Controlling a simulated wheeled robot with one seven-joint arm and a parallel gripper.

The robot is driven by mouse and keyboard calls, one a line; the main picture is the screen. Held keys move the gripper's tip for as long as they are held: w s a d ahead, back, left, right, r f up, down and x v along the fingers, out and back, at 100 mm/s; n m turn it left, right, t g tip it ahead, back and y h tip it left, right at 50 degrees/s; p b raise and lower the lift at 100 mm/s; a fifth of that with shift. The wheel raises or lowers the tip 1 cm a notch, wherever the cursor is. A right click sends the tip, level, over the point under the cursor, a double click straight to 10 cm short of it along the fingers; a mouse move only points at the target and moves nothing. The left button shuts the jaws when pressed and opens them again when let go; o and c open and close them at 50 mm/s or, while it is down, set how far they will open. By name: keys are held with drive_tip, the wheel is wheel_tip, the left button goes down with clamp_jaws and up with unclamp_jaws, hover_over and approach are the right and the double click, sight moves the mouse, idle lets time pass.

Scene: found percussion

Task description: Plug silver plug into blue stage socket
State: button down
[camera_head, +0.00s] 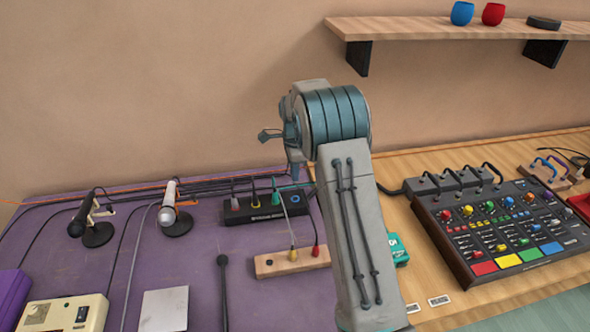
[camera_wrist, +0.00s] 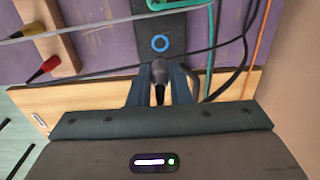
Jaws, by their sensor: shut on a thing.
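My gripper (camera_wrist: 160,88) is shut on the silver plug (camera_wrist: 159,72), which looks dark grey between the fingers in the wrist view. The blue stage socket (camera_wrist: 160,43), a blue ring on a black box, lies just beyond the plug in that view. The plug and socket appear apart. In the head view, my gripper (camera_head: 295,172) hangs above the right end of the black stage box (camera_head: 262,219), over the blue ring (camera_head: 296,198). The plug cannot be made out in the head view.
Other plugs stand in the box, including a green one (camera_head: 276,192) beside the blue socket. A wooden block (camera_head: 275,266) holds yellow and red plugs in front. Dark, green and orange cables run close to my gripper. A mixer (camera_head: 500,225) stands right; microphones (camera_head: 170,205) stand left.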

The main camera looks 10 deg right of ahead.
sight(295, 183)
drive_tip(key=shift+f+b, duration=1.55)
drive_tip(key=shift+f, duration=1.25)
drive_tip(key=shift+f+b, duration=0.55)
drive_tip(key=shift+f, duration=0.45)
drive_tip(key=shift+f, duration=0.35)
drive_tip(key=c, duration=1.3)
unclamp_jaws()
drive_tip(key=shift+o, duration=0.2)
drive_tip(key=shift+r, duration=0.1)
wheel_tip(295, 183, up, 12)
drive_tip(key=shift+r+b, duration=0.15)
drive_tip(key=shift+b, duration=0.5)
drive_tip(key=shift+r, duration=0.65)
